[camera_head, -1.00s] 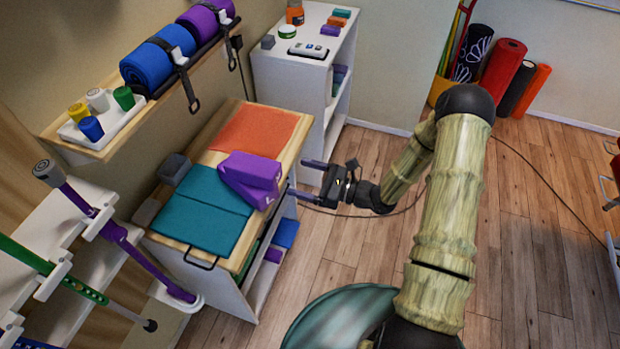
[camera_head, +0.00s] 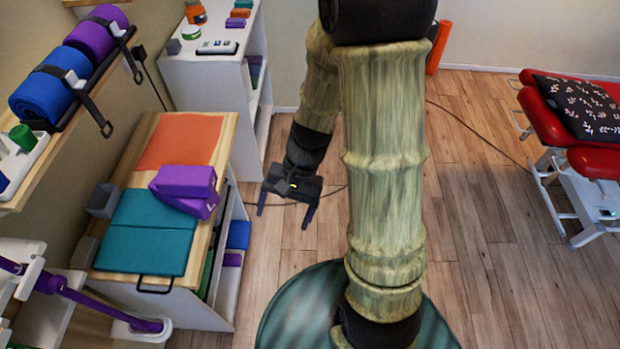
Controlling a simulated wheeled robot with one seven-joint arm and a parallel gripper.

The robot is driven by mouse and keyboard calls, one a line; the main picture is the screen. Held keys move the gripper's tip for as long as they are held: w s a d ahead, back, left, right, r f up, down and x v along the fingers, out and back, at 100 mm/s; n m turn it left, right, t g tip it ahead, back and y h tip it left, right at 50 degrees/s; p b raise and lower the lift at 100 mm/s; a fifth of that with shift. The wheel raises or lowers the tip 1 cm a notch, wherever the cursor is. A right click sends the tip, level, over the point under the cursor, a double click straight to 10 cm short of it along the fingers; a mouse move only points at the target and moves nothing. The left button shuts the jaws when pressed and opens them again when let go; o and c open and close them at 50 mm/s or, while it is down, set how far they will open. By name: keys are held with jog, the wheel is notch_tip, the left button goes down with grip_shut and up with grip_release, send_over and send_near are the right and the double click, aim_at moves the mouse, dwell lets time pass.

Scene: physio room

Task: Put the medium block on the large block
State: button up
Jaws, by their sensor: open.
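Two purple blocks sit on the wooden-topped cabinet. The upper purple block (camera_head: 184,180) rests on the lower purple block (camera_head: 203,208), turned at an angle to it, and hides most of it. The markings on them are too small to read, so I cannot tell from them which is medium or large. My gripper (camera_head: 284,220) is open and empty, fingers pointing down. It is to the right of the cabinet in the picture, apart from both blocks.
A white shelf (camera_head: 215,70) stands behind. A red treatment table (camera_head: 545,110) is at right. Open wood floor (camera_head: 480,250) lies between.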

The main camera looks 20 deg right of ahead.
jog(key=w+d+r+n+t+h, duration=0.1)
jog(key=d+r+n+t+h, duration=0.3)
jog(key=d+r+n+t, duration=0.1)
notch_tip(320, 180, up, 2)
jog(key=shift+w+d+n+h, duration=0.15)
jog(key=shift+d+n+h, duration=0.25)
jog(key=shift+d, duration=0.3)
